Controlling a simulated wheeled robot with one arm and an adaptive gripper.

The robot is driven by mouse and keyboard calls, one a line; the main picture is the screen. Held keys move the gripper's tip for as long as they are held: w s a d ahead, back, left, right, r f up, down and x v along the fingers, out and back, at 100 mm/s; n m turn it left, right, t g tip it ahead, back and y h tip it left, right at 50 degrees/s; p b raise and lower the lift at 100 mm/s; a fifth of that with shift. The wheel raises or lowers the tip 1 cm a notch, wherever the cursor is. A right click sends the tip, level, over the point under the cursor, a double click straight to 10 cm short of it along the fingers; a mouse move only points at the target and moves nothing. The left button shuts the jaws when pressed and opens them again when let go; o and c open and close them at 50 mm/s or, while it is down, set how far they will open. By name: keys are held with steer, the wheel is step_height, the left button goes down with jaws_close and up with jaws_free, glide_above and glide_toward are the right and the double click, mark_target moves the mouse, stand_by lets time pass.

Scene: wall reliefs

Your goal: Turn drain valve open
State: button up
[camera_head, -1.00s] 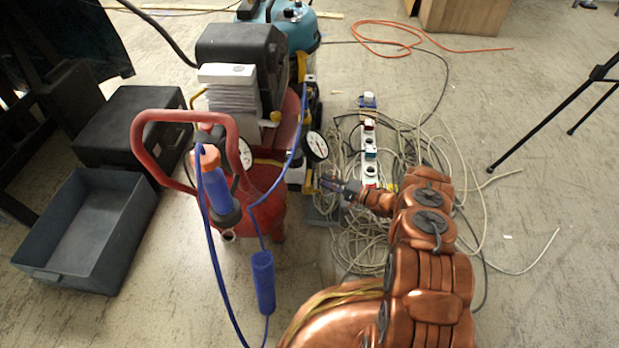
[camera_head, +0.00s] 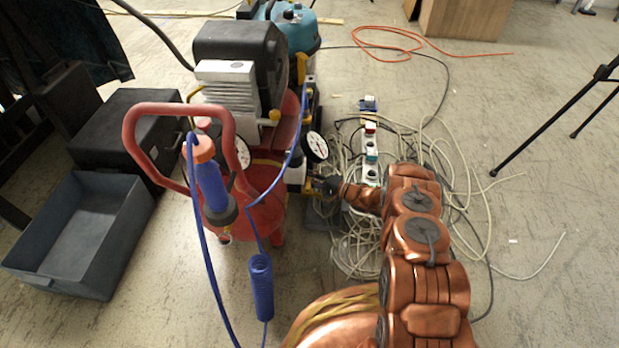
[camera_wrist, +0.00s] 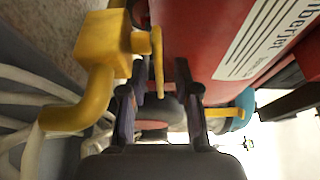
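A red compressor tank (camera_head: 263,217) stands in the middle of the head view. In the wrist view its red side with a white label fills the upper right (camera_wrist: 230,40). A yellow valve body with a bent pipe (camera_wrist: 102,48) is at the left in the wrist view. A thin yellow lever (camera_wrist: 157,62) sticks out from it, in line with the gap between my fingers. My gripper (camera_wrist: 154,82) is open, with a dark finger on either side of the lever's lower end. I cannot tell whether either finger touches it. In the head view my gripper (camera_head: 324,186) is beside the tank's right side, its fingers hardly visible.
Tangled pale cables and a power strip (camera_head: 370,170) lie right of the tank. A blue coiled hose (camera_head: 261,285) hangs in front. A grey open bin (camera_head: 85,228) stands left.

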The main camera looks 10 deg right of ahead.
jaws_close()
